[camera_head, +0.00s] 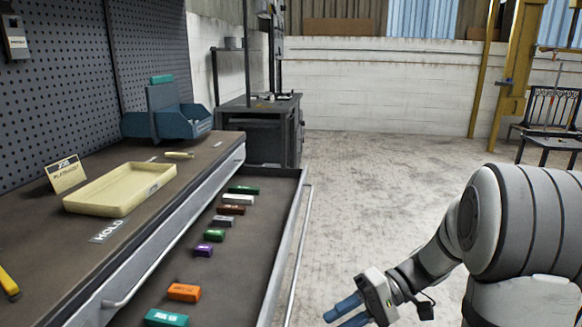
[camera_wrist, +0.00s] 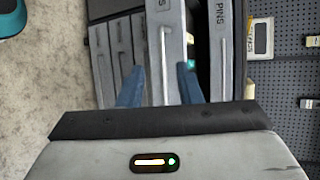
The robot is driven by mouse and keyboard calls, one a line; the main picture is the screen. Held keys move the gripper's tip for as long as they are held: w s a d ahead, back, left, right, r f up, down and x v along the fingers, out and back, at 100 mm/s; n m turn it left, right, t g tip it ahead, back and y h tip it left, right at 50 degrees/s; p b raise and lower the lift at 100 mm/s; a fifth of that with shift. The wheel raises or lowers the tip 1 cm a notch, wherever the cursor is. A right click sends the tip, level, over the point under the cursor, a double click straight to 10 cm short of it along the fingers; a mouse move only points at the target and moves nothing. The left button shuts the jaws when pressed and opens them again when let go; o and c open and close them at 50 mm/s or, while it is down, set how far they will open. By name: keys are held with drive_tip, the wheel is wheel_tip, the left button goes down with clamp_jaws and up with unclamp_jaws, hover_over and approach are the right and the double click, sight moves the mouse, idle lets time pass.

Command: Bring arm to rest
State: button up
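My arm reaches in from the right in the head view. My gripper (camera_head: 346,312) has blue fingers and hangs over the open floor, to the right of the open drawer and apart from it. In the wrist view its two blue fingers (camera_wrist: 160,88) stand apart with nothing held between them. Behind them are grey drawer fronts, one with lettering that ends in PINS (camera_wrist: 220,25).
The open drawer (camera_head: 292,240) holds several coloured blocks, among them an orange one (camera_head: 183,292) and a teal one (camera_head: 166,318). A cream tray (camera_head: 95,207), a sign (camera_head: 65,174) and a blue bin (camera_head: 170,122) stand on the bench. The floor (camera_head: 380,190) is clear.

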drive_tip(key=s+d+r+t+h+p, duration=0.1)
drive_tip(key=s+r+t+h+p, duration=0.1)
drive_tip(key=r+p, duration=0.5)
drive_tip(key=s+d+r+m+t+h+p, duration=0.1)
drive_tip(key=s+d+r+t+h+p, duration=0.1)
drive_tip(key=s+r+h+p, duration=0.2)
drive_tip(key=s+d+r+t+h+p, duration=0.2)
drive_tip(key=r+h+p, duration=0.5)
drive_tip(key=r+p, duration=0.5)
drive_tip(key=shift+s+d+r+m+t, duration=0.25)
drive_tip(key=shift+s+r+m+t, duration=0.2)
drive_tip(key=shift+r, duration=0.3)
